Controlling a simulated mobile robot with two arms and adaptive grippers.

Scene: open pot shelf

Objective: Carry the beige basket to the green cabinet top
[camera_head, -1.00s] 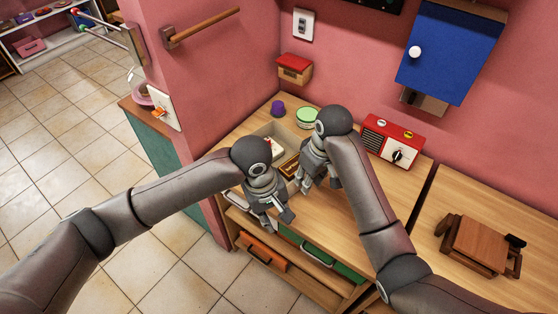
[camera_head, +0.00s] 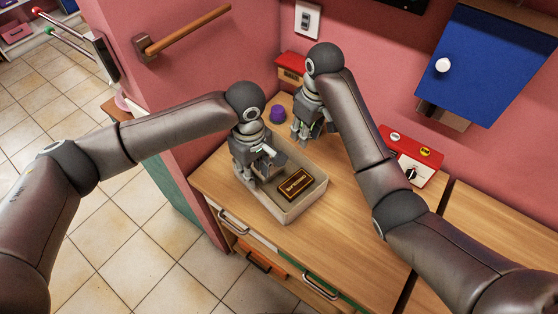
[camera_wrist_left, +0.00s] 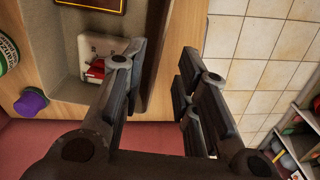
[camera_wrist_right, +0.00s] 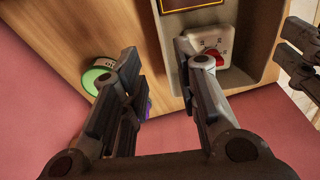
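The beige basket (camera_head: 292,214) sits on the wooden counter. It holds a dark box with gold lettering (camera_head: 296,185) and, in the left wrist view, a white item with a red part (camera_wrist_left: 95,66). My left gripper (camera_head: 268,158) is open at the basket's left side; in its wrist view (camera_wrist_left: 160,82) the basket's wall shows between the fingers.
A purple item (camera_head: 277,113) is behind the basket. A green-lidded container (camera_wrist_right: 97,75) shows in the right wrist view. A red radio-like box (camera_head: 412,158) stands to the right. A pink wall end with a wooden rail (camera_head: 190,30) separates counter and cabinet. Counter right of the basket is clear.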

